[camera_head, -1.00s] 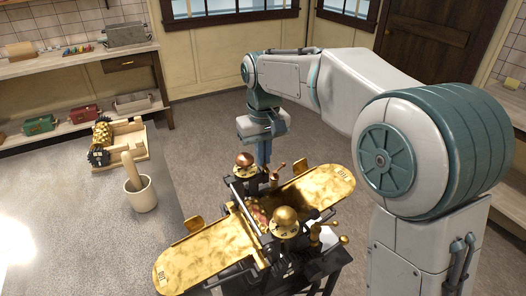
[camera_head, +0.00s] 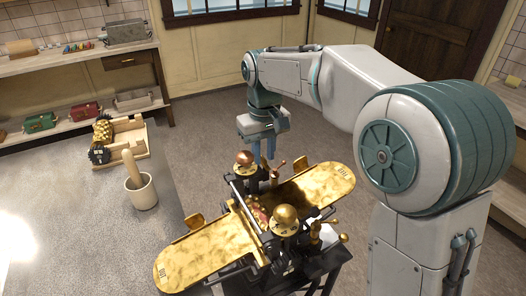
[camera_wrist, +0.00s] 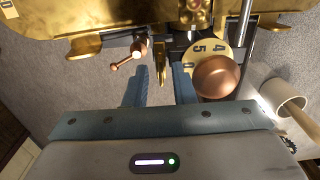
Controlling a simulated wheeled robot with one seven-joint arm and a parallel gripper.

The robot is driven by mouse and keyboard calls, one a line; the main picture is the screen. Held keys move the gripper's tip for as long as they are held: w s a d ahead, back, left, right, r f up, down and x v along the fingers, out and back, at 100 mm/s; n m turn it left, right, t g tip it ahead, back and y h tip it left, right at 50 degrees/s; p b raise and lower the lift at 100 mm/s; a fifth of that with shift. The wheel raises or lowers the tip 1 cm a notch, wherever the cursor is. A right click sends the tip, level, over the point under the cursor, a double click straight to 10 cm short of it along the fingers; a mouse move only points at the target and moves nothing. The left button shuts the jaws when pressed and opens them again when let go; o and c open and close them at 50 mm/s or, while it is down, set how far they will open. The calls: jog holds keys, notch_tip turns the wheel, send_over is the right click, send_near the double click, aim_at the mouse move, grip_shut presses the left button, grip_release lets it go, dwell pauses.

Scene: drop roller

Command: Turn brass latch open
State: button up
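A small brass latch (camera_wrist: 160,62) stands upright on the black and brass roller machine, in the middle of the wrist view. My gripper (camera_wrist: 160,78) is open, with one blue finger on each side of the latch. Whether either finger touches it I cannot tell. In the head view, my gripper (camera_head: 264,158) hangs just above the far side of the machine (camera_head: 210,255), beside a copper knob (camera_head: 245,158). The latch is too small to make out surely there.
A mortar (camera_head: 141,193) and a wooden roller stand (camera_head: 122,143) are on the grey table.

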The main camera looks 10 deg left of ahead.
jog(key=shift+a+r, duration=0.1)
notch_tip(320, 180, up, 8)
jog(key=p, duration=0.7)
dwell(0.4)
jog(key=s+d+m+t+b, duration=0.1)
jog(key=s+d+m, duration=0.15)
jog(key=d, duration=0.45)
jog(key=s+d+m+t, duration=0.1)
jog(key=s+d, duration=0.3)
jog(key=d, duration=0.3)
jog(key=s+d+f+m+t+b, duration=0.1)
jog(key=s+d+f+m, duration=0.3)
jog(key=s+d, duration=0.6)
jog(key=s+f, duration=0.2)
jog(key=s, duration=0.1)
jog(key=shift+d+t, duration=0.3)
jog(key=shift+t, duration=0.1)
jog(key=shift+o, duration=1.1)
jog(key=shift+a, duration=0.15)
